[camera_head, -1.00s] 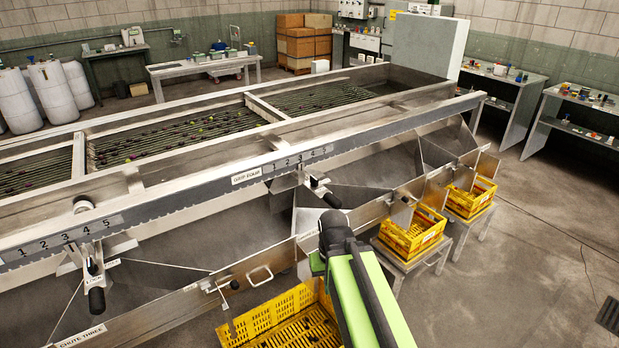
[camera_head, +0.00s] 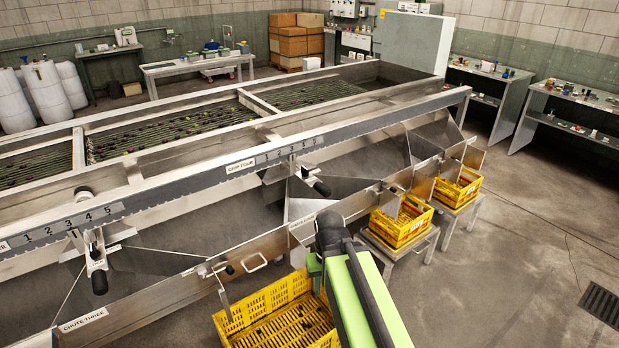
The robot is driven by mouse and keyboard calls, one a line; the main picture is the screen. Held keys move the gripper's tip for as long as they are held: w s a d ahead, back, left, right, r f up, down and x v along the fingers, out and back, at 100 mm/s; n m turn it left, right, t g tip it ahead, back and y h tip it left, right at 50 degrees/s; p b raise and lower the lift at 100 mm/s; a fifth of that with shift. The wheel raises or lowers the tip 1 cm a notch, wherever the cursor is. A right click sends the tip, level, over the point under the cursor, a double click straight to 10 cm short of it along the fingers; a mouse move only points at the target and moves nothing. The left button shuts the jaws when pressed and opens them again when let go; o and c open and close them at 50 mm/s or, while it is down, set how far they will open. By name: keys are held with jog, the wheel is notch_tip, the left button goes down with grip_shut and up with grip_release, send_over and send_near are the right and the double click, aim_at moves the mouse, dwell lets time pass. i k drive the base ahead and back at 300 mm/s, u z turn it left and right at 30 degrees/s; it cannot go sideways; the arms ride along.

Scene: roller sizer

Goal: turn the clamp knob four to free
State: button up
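The gap four station carries a "gap four" label (camera_head: 240,165) and a scale numbered 1 to 5 (camera_head: 286,151) on the machine's long rail. Just below the scale is a metal bracket with a black-gripped handle (camera_head: 322,188). A small dark knob (camera_head: 311,179) seems to sit at the handle's upper end; it is too small to tell its state. My green arm reaches up from the bottom, and its dark end part stands in front of the chute wall, below and slightly right of that handle in the picture. My gripper's fingers are hidden, and no contact with the knob shows.
A similar station with a black handle (camera_head: 99,283) is at left, above the "chute three" label (camera_head: 83,320). Yellow crates (camera_head: 278,306) (camera_head: 401,222) (camera_head: 457,188) stand below the chutes. The metal chute wall lies between my arm and the rail.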

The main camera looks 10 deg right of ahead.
aim_at(304, 172)
jog(key=k, duration=1.05)
jog(key=z, duration=0.25)
jog(key=i, duration=2.15)
jog(key=u, duration=0.7)
